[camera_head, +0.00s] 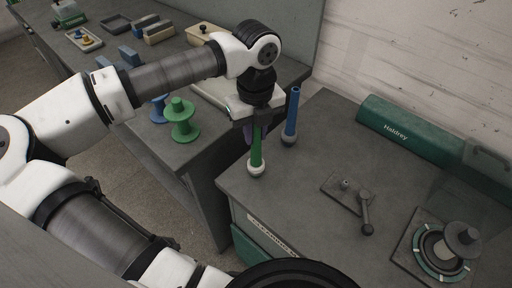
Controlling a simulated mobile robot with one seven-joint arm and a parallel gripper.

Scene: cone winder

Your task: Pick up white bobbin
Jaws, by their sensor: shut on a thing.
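My gripper (254,120) points down over the near corner of the right-hand bench. It is shut on the upper part of a green tube with a white rounded foot (256,158). The tube is upright, with its foot at the bench's left edge; I cannot tell whether it touches the top. No wholly white bobbin is plain to see; the white foot is the only white part there. A blue tube with a pale foot (291,115) stands just right of my gripper. A bit of purple (247,133) shows behind the green tube, mostly hidden.
A green spool (180,121) and a blue spool (158,109) stand on the left bench. The right bench holds a lever plate (349,192), a round winder fixture (440,250) and a green housing (414,134). A gap separates the benches.

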